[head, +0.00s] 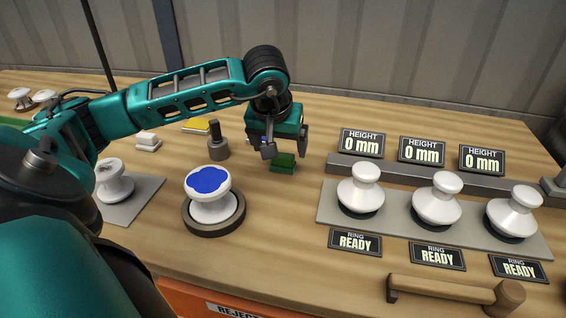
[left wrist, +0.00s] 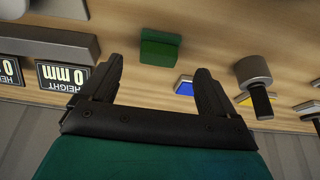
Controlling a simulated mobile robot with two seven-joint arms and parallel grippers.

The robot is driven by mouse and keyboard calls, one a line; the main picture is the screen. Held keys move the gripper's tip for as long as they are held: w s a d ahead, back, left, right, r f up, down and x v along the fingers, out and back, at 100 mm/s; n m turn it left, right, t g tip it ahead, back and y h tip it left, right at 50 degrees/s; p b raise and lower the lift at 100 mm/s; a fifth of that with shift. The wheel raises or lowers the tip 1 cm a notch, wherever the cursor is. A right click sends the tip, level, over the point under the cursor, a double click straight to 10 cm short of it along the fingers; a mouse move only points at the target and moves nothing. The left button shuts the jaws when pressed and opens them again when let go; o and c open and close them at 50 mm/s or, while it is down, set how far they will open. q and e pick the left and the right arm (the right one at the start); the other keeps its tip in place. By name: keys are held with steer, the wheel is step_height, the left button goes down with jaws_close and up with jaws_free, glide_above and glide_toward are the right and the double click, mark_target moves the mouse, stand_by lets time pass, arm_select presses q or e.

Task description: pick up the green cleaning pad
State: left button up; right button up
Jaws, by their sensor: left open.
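The green cleaning pad (head: 283,163) is a small dark green block on the wooden table, just below and beside my left gripper (head: 287,149) in the head view. In the left wrist view the green pad (left wrist: 160,48) lies beyond the fingertips, roughly centred between the two fingers. My left gripper (left wrist: 158,74) is open and empty there, and the pad is not between its fingers. My right gripper is in neither view.
A grey knobbed tool (head: 218,143) and a yellow pad (head: 195,126) stand left of the gripper. A blue pad (left wrist: 184,85) lies close to one finger. A blue-topped white insulator (head: 209,190) stands in front; several insulators and a wooden-handled mallet (head: 455,290) are right.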

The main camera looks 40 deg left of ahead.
mark_target(282, 157)
arm_select(q)
steer(key=x, duration=0.5)
steer(key=shift+d+f, duration=0.15)
steer(key=shift+c, duration=0.2)
steer(key=c, duration=1.1)
step_height(282, 157, up, 20)
steer(key=p, duration=0.2)
